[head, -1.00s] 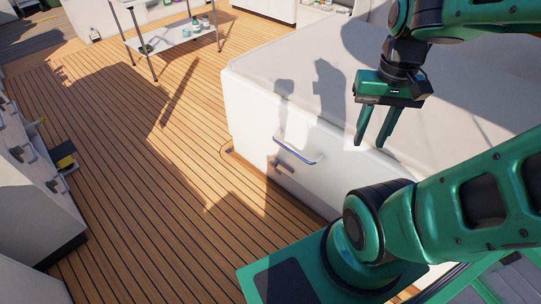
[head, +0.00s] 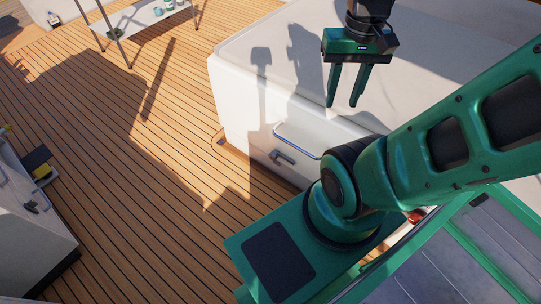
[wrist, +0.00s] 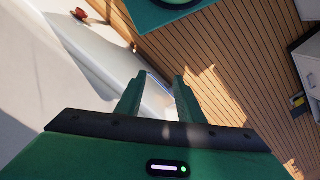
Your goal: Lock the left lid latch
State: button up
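The white hatch box (head: 235,98) fills the upper middle of the head view. Its near side carries a long blue-and-chrome bar handle (head: 297,145). A small grey latch-like fitting (head: 282,157) sits just below it; I cannot tell whether it is locked. My gripper (head: 343,102) hangs fingers down in front of the white lid, apart from handle and fitting. The two fingers are spread with nothing between them. In the wrist view the open fingers (wrist: 158,80) point toward the box's side, where a bluish edge shows between them. The small fitting is not clear there.
A low table (head: 150,18) with small items stands at the upper left. A white cabinet (head: 30,225) stands at the left edge. Bare plank deck (head: 120,150) lies between cabinet and box. A red part (head: 415,215) shows beyond my arm at the lower right.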

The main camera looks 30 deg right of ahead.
jog(key=o, duration=0.4)
jog(key=shift+s+r, duration=0.15)
jog(key=shift+r, duration=0.05)
jog(key=w+a+n+t, duration=0.2)
jog(key=w+a+n, duration=0.2)
jog(key=w, duration=0.6)
jog(key=w+a+n+t, duration=0.2)
jog(key=w+a+n, duration=0.25)
jog(key=w, duration=0.65)
jog(key=w+d+f+n+g+h, duration=0.15)
jog(key=w+f+n, duration=0.35)
jog(key=w+f, duration=0.55)
jog(key=w+d+f+n+h, duration=0.15)
jog(key=w+f+n, duration=0.45)
jog(key=f, duration=0.8)
jog(key=n+g+h, duration=0.2)
jog(key=n, duration=0.8)
send_near(271, 155)
jog(key=x, duration=1)
jog(key=shift+w+d+f, duration=0.1)
jog(key=shift+d+f, duration=0.1)
jog(key=shift+f, duration=0.1)
jog(key=shift+c, duration=0.5)
